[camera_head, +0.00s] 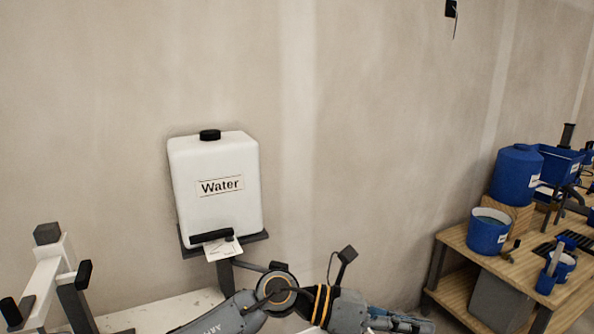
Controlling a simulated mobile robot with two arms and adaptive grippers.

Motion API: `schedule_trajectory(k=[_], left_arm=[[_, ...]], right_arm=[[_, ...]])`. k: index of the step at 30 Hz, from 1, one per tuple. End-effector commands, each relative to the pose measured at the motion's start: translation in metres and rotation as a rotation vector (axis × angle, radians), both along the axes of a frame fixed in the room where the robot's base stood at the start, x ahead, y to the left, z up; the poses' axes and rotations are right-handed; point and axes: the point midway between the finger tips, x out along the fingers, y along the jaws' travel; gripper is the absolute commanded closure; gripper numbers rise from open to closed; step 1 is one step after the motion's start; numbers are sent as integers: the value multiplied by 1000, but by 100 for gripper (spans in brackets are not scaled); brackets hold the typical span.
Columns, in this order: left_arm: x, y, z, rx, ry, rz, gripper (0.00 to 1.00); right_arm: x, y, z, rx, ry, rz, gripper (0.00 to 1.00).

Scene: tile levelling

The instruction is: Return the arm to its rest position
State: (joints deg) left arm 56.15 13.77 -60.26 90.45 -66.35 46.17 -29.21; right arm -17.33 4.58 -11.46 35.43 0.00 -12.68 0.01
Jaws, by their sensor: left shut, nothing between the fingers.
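My left arm (225,314) comes in along the bottom edge and bends at a dark round joint. It reaches to the right, low in front of the wall. My left gripper (418,325) is at its end, at the bottom of the picture right of the middle. It is shut and empty, pointing right, and the frame edge partly cuts it off. My right gripper is not in view.
A white water tank (217,185) stands on a dark bracket, left of and above my arm. A light frame (50,268) is at the lower left. A wooden workbench (470,250) with blue buckets (488,231) is at the right, beyond my gripper.

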Motion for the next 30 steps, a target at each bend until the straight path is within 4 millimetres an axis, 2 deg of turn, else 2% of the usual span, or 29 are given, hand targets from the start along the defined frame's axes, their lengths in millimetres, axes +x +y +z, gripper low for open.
schedule_trajectory(k=[2, 3, 5, 6, 8, 10, 13, 15, 17, 18, 20, 21, 23, 24, 26, 27, 30], left_arm=[[0, -1, 33, -231, 203, 113, 100], [7, 5, 48, -337, 309, 176, 100], [21, 21, 65, -487, 470, 276, 100], [33, 36, 72, -581, 583, 346, 100], [53, 64, 74, -715, 755, 457, 100], [74, 102, 62, -855, 960, 595, 100], [96, 162, 23, -1030, 1253, 802, 100], [100, 202, -14, -1127, 1443, 945, 100], [97, 232, -48, -1197, 1594, 1064, 100], [91, 251, -72, -1237, 1691, 1144, 100], [76, 276, -108, -1287, 1828, 1266, 100], [63, 292, -131, -1316, 1916, 1348, 100], [39, 313, -164, -1351, 2042, 1473, 100], [21, 324, -184, -1367, 2120, 1554, 100], [-7, 339, -209, -1386, 2223, 1668, 100], [-24, 347, -223, 1352, -2216, -1689, 100], [-65, 361, -249, 1217, -2090, -1651, 100]], right_arm=[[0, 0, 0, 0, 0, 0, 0], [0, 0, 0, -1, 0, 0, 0], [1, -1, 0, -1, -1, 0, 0], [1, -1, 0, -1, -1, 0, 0], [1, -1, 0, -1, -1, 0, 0], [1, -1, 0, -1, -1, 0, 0], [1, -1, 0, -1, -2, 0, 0], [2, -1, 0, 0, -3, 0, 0], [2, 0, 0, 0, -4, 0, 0], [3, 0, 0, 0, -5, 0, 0], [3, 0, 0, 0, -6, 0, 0], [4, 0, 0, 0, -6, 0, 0], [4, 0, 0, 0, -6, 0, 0], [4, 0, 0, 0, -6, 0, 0], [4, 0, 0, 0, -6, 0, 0], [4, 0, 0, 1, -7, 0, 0], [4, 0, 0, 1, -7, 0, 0]])
